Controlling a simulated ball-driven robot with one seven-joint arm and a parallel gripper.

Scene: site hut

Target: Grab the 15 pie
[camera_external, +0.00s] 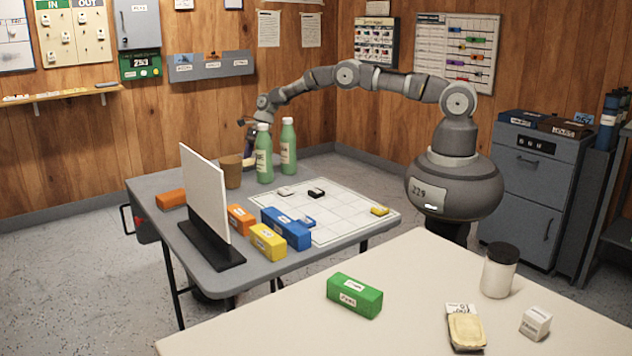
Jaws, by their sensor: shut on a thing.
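My gripper (249,127) is at the far side of the grey table, behind the left green bottle (264,155), which hides part of it. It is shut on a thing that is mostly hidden. A small tan piece (249,162) shows below it, between the brown cup (232,172) and that bottle. I cannot tell whether this is the held thing or the 15 pie, and no 15 label is readable. A yellowish packet with a white label (466,328) lies on the near cream table.
A second green bottle (288,148) stands close to my gripper. A white upright panel (205,190), coloured blocks and a white grid sheet (345,205) occupy the grey table (262,275). The cream table (420,262) holds a green block (354,296) and a jar (498,272).

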